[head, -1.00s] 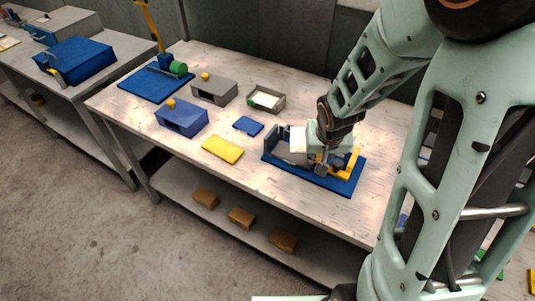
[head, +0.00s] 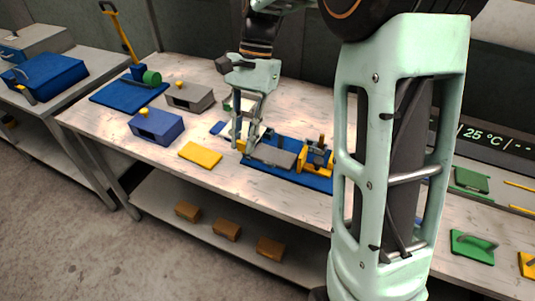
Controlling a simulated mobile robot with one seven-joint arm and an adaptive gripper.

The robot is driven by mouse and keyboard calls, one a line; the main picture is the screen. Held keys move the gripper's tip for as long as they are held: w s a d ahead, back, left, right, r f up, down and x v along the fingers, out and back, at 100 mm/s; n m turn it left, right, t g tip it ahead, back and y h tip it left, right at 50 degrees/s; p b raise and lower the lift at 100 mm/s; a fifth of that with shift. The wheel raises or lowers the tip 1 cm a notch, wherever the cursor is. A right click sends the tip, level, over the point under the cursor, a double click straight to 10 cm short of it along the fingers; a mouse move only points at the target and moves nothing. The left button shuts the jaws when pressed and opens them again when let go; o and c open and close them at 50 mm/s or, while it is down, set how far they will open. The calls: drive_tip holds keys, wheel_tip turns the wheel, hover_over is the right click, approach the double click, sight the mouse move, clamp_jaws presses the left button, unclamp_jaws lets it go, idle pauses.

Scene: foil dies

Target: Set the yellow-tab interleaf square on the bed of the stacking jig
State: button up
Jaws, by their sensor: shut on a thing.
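The stacking jig has a blue base (head: 312,181) with yellow fences (head: 303,160) and a yellow-topped post at its right end. It stands near the front edge of the table. A flat grey plate (head: 273,157) lies over the left part of its bed. My gripper (head: 246,147) points down at the jig's left end. It is shut on the interleaf by its small yellow tab (head: 240,145), beside the plate's left end. The fingers partly cover the tab. I cannot tell whether the grey plate is the interleaf's sheet, or whether it touches the bed.
A yellow plate (head: 200,155) lies left of the jig. A blue pad (head: 218,128), a blue box (head: 156,126) and a grey box (head: 190,96) stand behind and left. My arm hides the jig's right end.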

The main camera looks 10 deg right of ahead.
drive_tip(key=shift+w+d, duration=0.1)
drive_tip(key=shift+w, duration=0.1)
drive_tip(key=shift+w+d+f+p, duration=0.6)
drive_tip(key=shift+w+d+f, duration=0.95)
drive_tip(key=shift+f, duration=0.55)
drive_tip(key=shift+w+d+f+p, duration=0.65)
drive_tip(key=shift+w+d+f, duration=0.65)
drive_tip(key=shift+w+f, duration=0.65)
drive_tip(key=shift+w+d+f+p, duration=0.6)
drive_tip(key=shift+w+d+f, duration=0.9)
drive_tip(key=shift+f, duration=0.75)
drive_tip(key=shift+a+f, duration=0.1)
drive_tip(key=shift+f, duration=0.15)
drive_tip(key=o, duration=0.5)
drive_tip(key=shift+w, duration=0.1)
drive_tip(key=shift+c, duration=0.2)
drive_tip(key=o, duration=0.4)
